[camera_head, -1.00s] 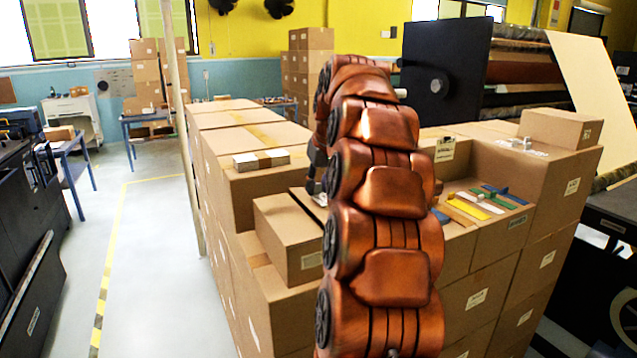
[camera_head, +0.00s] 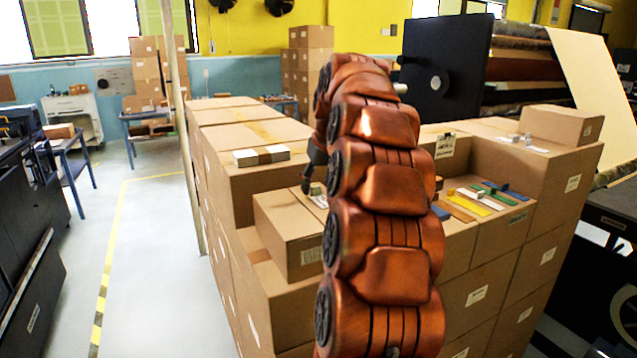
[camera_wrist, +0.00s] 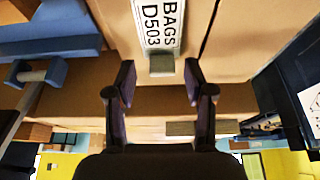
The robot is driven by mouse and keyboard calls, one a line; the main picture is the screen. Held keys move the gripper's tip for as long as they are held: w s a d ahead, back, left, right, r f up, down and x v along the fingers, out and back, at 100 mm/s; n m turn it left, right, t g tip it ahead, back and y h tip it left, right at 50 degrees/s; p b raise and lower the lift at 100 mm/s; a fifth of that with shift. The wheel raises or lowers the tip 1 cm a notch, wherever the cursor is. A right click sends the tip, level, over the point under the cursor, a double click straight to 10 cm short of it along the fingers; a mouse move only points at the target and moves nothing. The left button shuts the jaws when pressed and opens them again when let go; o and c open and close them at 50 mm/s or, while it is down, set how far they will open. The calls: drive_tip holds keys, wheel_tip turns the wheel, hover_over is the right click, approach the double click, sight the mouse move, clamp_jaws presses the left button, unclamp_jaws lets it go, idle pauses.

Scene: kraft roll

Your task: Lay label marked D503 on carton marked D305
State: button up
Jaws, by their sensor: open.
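The label marked D503 (camera_wrist: 157,22) lies face-up on a brown carton top in the wrist view, with "BAGS" above the code. A small grey-green block (camera_wrist: 162,65) sits at its end nearest my gripper. My gripper (camera_wrist: 160,82) is open, its two fingers apart, with the block between and just beyond the tips. In the head view the block (camera_head: 316,188) and a bit of the white label (camera_head: 321,201) show on the front carton (camera_head: 280,237), partly hidden by my arm. That carton's front tag is too small to read, so I cannot tell which is D305.
Taller stacked cartons (camera_head: 250,139) stand behind, with a white packet pile (camera_head: 262,155) on one. Coloured strips and blocks (camera_head: 485,200) lie on cartons at right. A small carton (camera_head: 561,126) stands farther right. The floor at left is clear.

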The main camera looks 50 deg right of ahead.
drive_tip(key=shift+r, duration=0.6)
drive_tip(key=shift+d+b+v, duration=0.4)
drive_tip(key=shift+b+v, duration=0.4)
drive_tip(key=shift+v, duration=2.4)
wheel_tip(320, 180, up, 5)
drive_tip(key=p, duration=0.3)
hover_over(323, 201)
drive_tip(key=s, duration=0.2)
drive_tip(key=shift+w+a, duration=0.1)
drive_tip(key=shift+a, duration=0.2)
drive_tip(key=shift+f, duration=0.1)
drive_tip(key=s+a+f+n+g+y, duration=0.15)
drive_tip(key=a+f, duration=0.45)
drive_tip(key=a, duration=0.6)
drive_tip(key=s+a+f+n+g, duration=0.15)
drive_tip(key=a+f, duration=0.45)
drive_tip(key=a, duration=0.6)
drive_tip(key=s+a+f+g, duration=0.1)
drive_tip(key=s+a+f, duration=0.5)
drive_tip(key=s+f, duration=0.3)
drive_tip(key=s+a+f+g, duration=0.2)
drive_tip(key=s+a+f, duration=0.3)
drive_tip(key=s+f, duration=0.4)
drive_tip(key=s, duration=0.5)
drive_tip(key=shift+a+n, duration=0.4)
drive_tip(key=shift+f, duration=0.1)
